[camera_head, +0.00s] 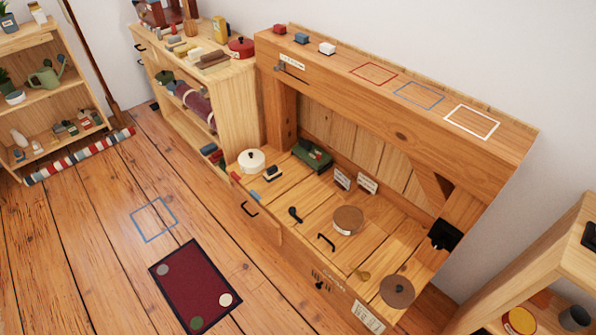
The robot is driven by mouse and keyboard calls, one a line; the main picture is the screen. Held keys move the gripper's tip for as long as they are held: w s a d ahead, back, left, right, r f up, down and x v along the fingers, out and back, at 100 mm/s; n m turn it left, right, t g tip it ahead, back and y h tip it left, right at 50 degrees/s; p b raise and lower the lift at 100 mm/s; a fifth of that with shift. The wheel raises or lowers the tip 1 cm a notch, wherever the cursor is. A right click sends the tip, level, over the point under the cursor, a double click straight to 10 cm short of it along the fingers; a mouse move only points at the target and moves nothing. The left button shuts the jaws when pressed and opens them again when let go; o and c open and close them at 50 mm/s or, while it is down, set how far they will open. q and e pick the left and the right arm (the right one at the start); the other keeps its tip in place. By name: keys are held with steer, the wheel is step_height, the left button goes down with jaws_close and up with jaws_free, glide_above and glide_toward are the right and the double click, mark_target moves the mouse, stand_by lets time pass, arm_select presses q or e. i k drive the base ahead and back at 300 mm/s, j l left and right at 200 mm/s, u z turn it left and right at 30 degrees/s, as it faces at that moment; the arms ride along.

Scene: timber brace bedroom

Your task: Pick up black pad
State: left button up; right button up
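No thing in view can be told for sure as the black pad. A black, blocky piece (444,235) sits at the right post of the timber frame; its exact shape is unclear. A small block with a black top (273,173) lies on the wooden deck near a white lidded pot (251,161). A small black curved piece (295,214) and a thin black handle-like piece (326,241) lie on the deck nearer the front. Neither of my grippers is in view.
The timber unit (400,130) has a raised top with red, blue and white outlines. A brown round lid (397,291) and round box (348,220) stand on its deck. A dark red mat (195,285) with three discs lies on the floor. Shelves stand left and right.

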mark_target(273, 173)
steer(key=i+j+z, duration=0.2)
steer(key=j, duration=0.15)
steer(key=i+j+z, duration=0.2)
steer(key=j, duration=0.2)
steer(key=i+j+z, duration=0.2)
steer(key=j, duration=0.2)
steer(key=j+z, duration=0.2)
steer(key=j, duration=0.25)
